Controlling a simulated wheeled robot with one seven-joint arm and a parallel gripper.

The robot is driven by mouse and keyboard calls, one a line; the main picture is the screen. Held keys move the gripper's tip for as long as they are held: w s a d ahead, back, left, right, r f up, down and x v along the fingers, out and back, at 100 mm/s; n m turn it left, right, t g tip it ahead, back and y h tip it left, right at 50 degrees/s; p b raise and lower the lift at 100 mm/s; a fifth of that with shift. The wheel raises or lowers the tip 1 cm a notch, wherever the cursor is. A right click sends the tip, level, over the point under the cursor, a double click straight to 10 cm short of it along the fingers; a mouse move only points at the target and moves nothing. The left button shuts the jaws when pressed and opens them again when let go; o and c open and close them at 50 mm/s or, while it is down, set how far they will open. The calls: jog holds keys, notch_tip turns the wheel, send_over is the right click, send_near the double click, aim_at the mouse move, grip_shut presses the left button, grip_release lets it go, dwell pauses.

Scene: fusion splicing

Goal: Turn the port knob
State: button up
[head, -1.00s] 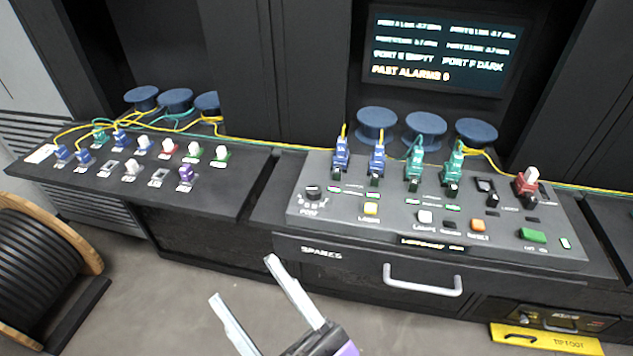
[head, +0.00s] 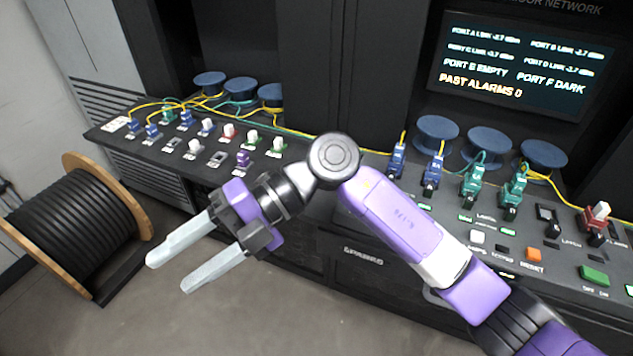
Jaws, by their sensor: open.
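My gripper (head: 168,274) is open and empty, out in front of the bench over the floor. Its two long pale fingers point left and down, apart from everything. My purple arm crosses the picture and covers the left part of the control panel (head: 445,228), where the port knob sat in the earlier frame. The port knob is hidden behind my arm now. Several blue and teal plugs, such as a blue one (head: 433,176) and a teal one (head: 514,193), stand along the back of the panel. The screen (head: 520,70) reads "Port E empty", "Port F dark" and "Past alarms 0".
A patch bench (head: 112,141) with several coloured plugs lies at the left. A large black cable reel (head: 85,225) with wooden flanges stands on the floor at the far left. An orange button (head: 534,255) and a green button (head: 595,275) sit on the panel. The floor in front is clear.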

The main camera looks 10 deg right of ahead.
jog(key=w+d+f+m+t+h, duration=0.1)
jog(key=w+d+f+t+h, duration=0.15)
jog(key=w+d, duration=0.3)
jog(key=w+d+f+m+t+h, duration=0.1)
jog(key=w+d+f+h, duration=0.1)
jog(key=w+d+h, duration=0.35)
jog(key=w+d+r+m+h, duration=0.1)
jog(key=w+d+h, duration=0.1)
jog(key=d, duration=0.5)
jog(key=w+d+r+m+t+h, duration=0.1)
jog(key=w+d, duration=0.1)
jog(key=d, duration=0.5)
jog(key=w+d+r+h, duration=0.2)
jog(key=d, duration=0.5)
jog(key=shift+m+t+h, duration=0.3)
jog(key=shift+m+t, duration=0.05)
jog(key=shift+m, duration=0.05)
jog(key=shift+f, duration=0.35)
jog(key=shift+f+p, duration=0.5)
jog(key=shift+f, duration=3)
grip_shut()
